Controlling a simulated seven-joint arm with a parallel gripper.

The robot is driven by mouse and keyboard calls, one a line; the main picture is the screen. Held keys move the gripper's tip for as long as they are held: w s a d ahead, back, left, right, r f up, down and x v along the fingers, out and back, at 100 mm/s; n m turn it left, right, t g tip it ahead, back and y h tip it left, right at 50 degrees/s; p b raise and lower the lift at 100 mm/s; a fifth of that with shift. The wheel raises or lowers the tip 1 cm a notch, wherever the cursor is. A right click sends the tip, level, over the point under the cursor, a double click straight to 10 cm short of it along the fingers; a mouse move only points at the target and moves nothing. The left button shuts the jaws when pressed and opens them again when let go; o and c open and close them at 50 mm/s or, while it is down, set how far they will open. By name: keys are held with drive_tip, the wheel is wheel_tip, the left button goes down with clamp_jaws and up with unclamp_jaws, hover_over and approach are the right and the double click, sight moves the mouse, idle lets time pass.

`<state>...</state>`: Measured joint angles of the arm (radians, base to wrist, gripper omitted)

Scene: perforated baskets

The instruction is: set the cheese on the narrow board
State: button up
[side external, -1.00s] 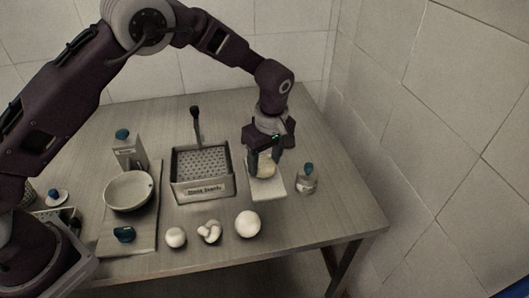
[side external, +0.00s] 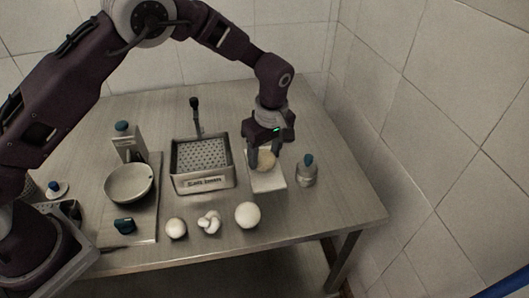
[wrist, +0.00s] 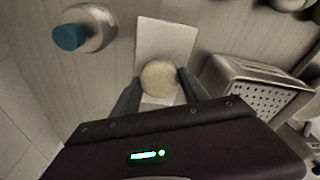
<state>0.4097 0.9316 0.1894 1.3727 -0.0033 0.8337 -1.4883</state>
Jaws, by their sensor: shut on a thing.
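The cheese is a pale, tan round piece (side external: 266,160) between the fingers of my gripper (side external: 265,158). In the wrist view the cheese (wrist: 159,78) sits between my two fingertips (wrist: 159,82), with a finger on each side. The narrow board is a white, flat rectangle (side external: 268,182) on the table, right of the perforated basket. In the wrist view the board (wrist: 165,40) lies behind and under the cheese. I cannot tell whether the cheese touches the board. My gripper is shut on the cheese.
The metal perforated basket (side external: 203,184) with a dark handle stands left of the board. A blue-capped bottle (side external: 307,174) stands close on the right. A white ball (side external: 247,215) and several pale lumps lie in front. A bowl (side external: 129,184) sits on a wider board at left.

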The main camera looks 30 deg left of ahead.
drive_tip(key=shift+f, duration=0.35)
drive_tip(key=o, duration=1.6)
drive_tip(key=shift+o, duration=0.2)
drive_tip(key=shift+r, duration=4.05)
